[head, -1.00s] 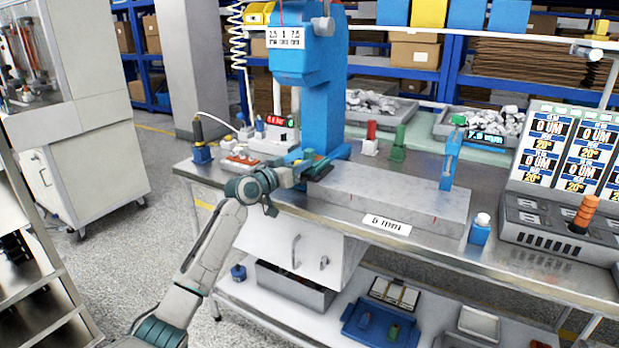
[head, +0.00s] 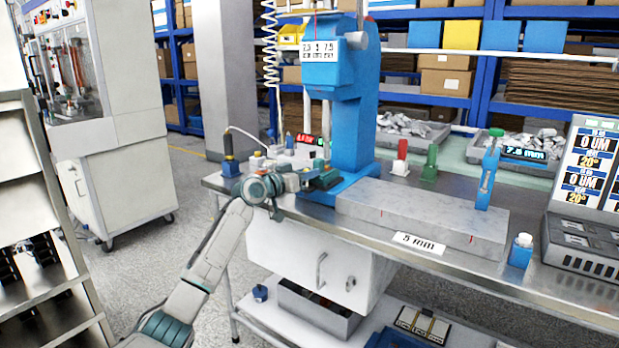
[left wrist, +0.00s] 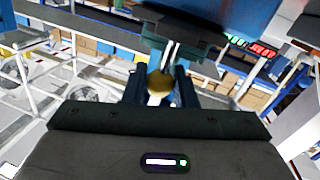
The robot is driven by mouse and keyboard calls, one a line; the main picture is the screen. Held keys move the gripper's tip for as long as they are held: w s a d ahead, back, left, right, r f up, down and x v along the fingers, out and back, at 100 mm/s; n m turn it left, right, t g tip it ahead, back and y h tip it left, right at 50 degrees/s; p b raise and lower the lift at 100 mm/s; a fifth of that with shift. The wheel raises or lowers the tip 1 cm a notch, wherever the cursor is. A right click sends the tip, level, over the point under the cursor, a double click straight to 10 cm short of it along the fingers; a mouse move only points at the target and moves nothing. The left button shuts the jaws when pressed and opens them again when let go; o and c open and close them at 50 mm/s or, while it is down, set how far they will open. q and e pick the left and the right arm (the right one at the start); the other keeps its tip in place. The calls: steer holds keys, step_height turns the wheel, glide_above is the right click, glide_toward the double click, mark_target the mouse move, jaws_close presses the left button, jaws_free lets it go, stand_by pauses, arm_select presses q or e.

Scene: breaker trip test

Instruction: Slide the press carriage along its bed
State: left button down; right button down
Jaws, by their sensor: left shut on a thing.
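The blue press (head: 352,120) stands at the left end of a long grey metal bed (head: 420,212) labelled 5 mm. A dark block that looks like the press carriage (head: 326,180) sits low at the left of the press column. My left gripper (head: 300,180) reaches it from the left at about bench height. In the left wrist view, my left gripper (left wrist: 160,88) has its fingers on either side of a round brass-coloured knob (left wrist: 160,86) below the dark carriage plate (left wrist: 178,38). The fingers are shut on the knob. My right gripper is out of view.
A blue gauge post (head: 487,180) stands on the bed's right part. Red (head: 401,155) and green (head: 430,160) blocks stand behind the bed. A small blue bottle (head: 521,250) is near the front edge. A grey cabinet (head: 115,150) stands left, with open floor between.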

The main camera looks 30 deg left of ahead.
arm_select(q)
steer(key=shift+a+r, duration=0.1)
steer(key=shift+a, duration=0.05)
steer(key=c, duration=1.6)
jaws_free()
steer(key=o, duration=0.3)
steer(key=shift+a, duration=0.1)
steer(key=shift+o, duration=0.3)
steer(key=shift+a, duration=0.1)
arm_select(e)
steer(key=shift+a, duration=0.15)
arm_select(q)
steer(key=shift+s, duration=0.1)
steer(key=shift+s, duration=0.3)
steer(key=b+v, duration=0.1)
steer(key=v, duration=0.9)
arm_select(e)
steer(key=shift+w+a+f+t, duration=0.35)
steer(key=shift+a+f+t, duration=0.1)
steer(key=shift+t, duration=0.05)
